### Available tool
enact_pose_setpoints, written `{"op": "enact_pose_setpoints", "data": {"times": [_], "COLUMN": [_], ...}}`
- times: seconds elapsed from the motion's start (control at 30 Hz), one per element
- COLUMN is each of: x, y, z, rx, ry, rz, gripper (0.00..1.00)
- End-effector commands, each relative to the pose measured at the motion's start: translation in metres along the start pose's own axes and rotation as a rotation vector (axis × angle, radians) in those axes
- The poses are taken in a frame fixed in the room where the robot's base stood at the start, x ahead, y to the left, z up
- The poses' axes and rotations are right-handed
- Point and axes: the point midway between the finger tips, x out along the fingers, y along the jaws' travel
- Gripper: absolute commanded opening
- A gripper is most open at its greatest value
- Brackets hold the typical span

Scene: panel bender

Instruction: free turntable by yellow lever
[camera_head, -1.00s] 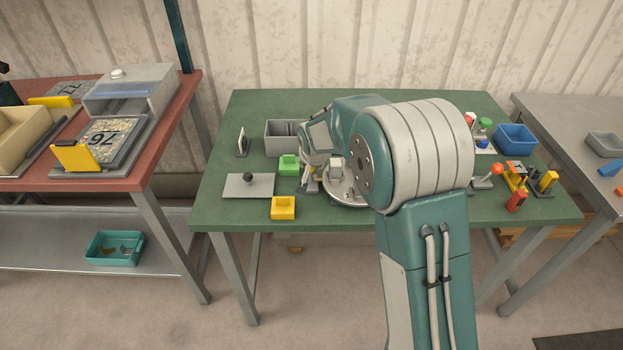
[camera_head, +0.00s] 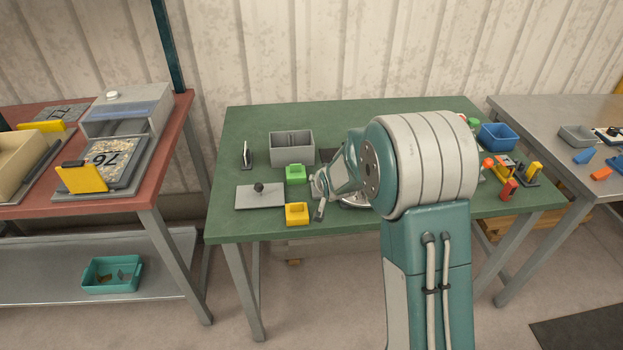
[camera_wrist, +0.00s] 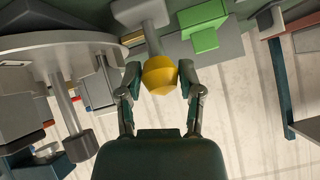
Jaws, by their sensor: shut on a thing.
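The yellow lever knob (camera_wrist: 159,75) sits between the two fingers of my gripper (camera_wrist: 160,82) in the wrist view, and the fingers are shut on it. A grey shaft (camera_wrist: 153,38) runs from the knob to a grey block. The round grey turntable (camera_wrist: 75,45) is beside the lever at the left of the wrist view, with a post and dark knob on it. In the head view only an edge of the turntable (camera_head: 357,202) shows beneath my arm. My gripper (camera_head: 320,212) is low over the green table there; the lever itself is hidden.
A grey plate with a black knob (camera_head: 259,197) lies farther left. A grey bin (camera_head: 292,148) is behind. Several coloured levers and a blue bin (camera_head: 497,137) stand right.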

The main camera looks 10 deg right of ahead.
Motion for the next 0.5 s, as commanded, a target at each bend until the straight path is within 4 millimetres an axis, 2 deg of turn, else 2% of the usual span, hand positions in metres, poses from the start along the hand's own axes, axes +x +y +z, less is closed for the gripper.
{"op": "enact_pose_setpoints", "data": {"times": [0.03, 0.5], "x": [0.0004, -0.0041], "y": [-0.0027, 0.0003], "z": [0.0079, 0.0161], "rx": [-0.008, -0.021], "ry": [0.004, 0.166], "rz": [-0.008, -0.043], "gripper": [0.00, 0.00]}}
